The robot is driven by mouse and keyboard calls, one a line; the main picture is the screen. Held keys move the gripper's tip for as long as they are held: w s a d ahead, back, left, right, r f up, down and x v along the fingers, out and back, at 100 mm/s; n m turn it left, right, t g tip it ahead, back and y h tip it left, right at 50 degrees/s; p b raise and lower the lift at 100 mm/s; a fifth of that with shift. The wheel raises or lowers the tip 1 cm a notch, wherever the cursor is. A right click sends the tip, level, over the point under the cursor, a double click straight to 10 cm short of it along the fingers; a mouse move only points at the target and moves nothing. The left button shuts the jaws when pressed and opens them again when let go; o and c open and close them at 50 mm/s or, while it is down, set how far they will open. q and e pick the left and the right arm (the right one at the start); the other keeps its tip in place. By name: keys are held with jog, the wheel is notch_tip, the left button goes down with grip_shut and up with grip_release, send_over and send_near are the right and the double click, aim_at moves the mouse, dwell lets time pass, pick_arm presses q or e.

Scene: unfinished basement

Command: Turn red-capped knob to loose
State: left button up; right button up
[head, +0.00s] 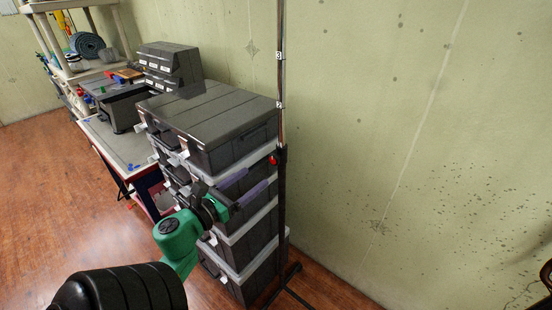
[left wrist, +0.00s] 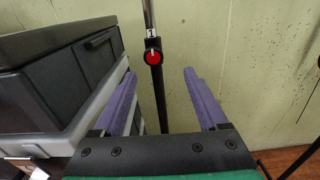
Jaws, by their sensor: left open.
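The red-capped knob (head: 273,160) sits on a thin dark upright pole (head: 281,120) in front of the pale wall. In the left wrist view the knob (left wrist: 154,57) shows its red face with a small white mark, on the pole between and beyond my fingers. My left gripper (head: 254,181) has purple fingers and is open and empty. It is to the left of the pole in the head view, a little below the knob, and apart from it. The left wrist view shows both fingers (left wrist: 160,85) spread wide. My right gripper is not in view.
A stack of dark lidded bins (head: 215,120) stands just left of the pole, close to my left gripper. A workbench (head: 125,145) and shelves are further left. The pole's base (head: 283,287) rests on the wood floor. The wall to the right is bare.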

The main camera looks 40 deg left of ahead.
aim_at(273, 160)
pick_arm(q)
jog(key=w, duration=0.2)
jog(key=w+a+p, duration=0.1)
jog(key=w, duration=0.2)
jog(key=w+a+p, duration=0.1)
jog(key=w, duration=0.1)
jog(key=shift+w+r, duration=0.15)
jog(key=w, duration=0.2)
jog(key=shift+w+d+f, duration=0.2)
jog(key=shift+w+d, duration=0.1)
jog(key=shift+d, duration=0.1)
jog(key=shift+s, duration=0.1)
jog(key=shift+s+a, duration=0.1)
jog(key=shift+a, duration=0.05)
jog(key=shift+c, duration=0.7)
grip_shut()
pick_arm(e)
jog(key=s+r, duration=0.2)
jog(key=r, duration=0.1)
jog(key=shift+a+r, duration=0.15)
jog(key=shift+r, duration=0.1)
